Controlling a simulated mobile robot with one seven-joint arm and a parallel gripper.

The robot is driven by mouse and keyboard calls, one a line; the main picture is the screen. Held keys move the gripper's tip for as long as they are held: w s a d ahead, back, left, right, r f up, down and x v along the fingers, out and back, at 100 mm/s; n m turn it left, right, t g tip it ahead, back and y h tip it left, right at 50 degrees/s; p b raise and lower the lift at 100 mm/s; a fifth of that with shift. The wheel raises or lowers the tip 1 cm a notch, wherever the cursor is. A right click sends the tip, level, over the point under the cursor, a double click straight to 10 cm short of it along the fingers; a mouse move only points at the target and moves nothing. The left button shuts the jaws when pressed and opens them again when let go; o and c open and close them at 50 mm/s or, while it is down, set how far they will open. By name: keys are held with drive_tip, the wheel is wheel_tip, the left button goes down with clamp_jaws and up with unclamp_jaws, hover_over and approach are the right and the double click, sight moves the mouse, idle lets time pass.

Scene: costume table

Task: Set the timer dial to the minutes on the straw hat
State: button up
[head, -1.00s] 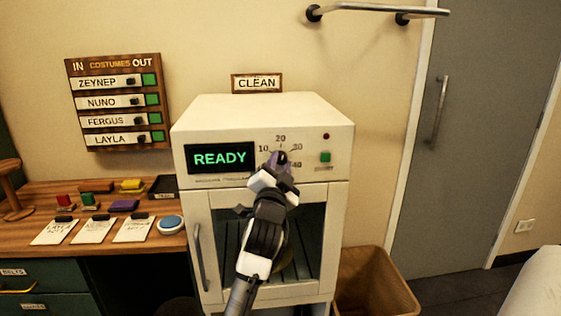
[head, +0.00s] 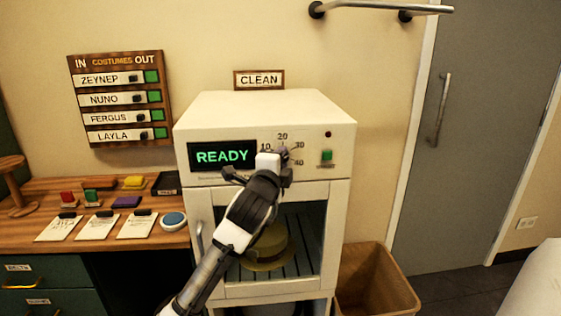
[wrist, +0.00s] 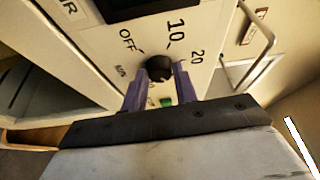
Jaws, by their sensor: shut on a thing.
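The timer dial (wrist: 159,68) is a small dark knob on the front panel of the white cabinet (head: 265,108). My gripper (wrist: 159,84) has its purple fingers on both sides of the knob and is shut on it. The wrist view shows OFF, 10 and 20 around the dial; the head view shows marks from 10 to 40. I cannot tell which mark the dial points at. The straw hat (head: 268,247) sits inside the cabinet behind the door window, partly hidden by my arm. No minutes are readable on it.
The display (head: 222,156) reads READY. A green button (head: 326,156) and a dark red lamp (head: 328,134) are right of the dial. A wooden table (head: 30,190) with cards (head: 97,226) is at left, a bin (head: 375,285) at right.

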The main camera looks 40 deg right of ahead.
drive_tip(key=shift+r, duration=0.1)
idle(0.3)
drive_tip(key=o, duration=1)
drive_tip(key=shift+c, duration=0.2)
drive_tip(key=b+v, duration=0.4)
drive_tip(key=v, duration=0.9)
drive_tip(key=shift+s+a, duration=0.25)
drive_tip(key=shift+a, duration=0.05)
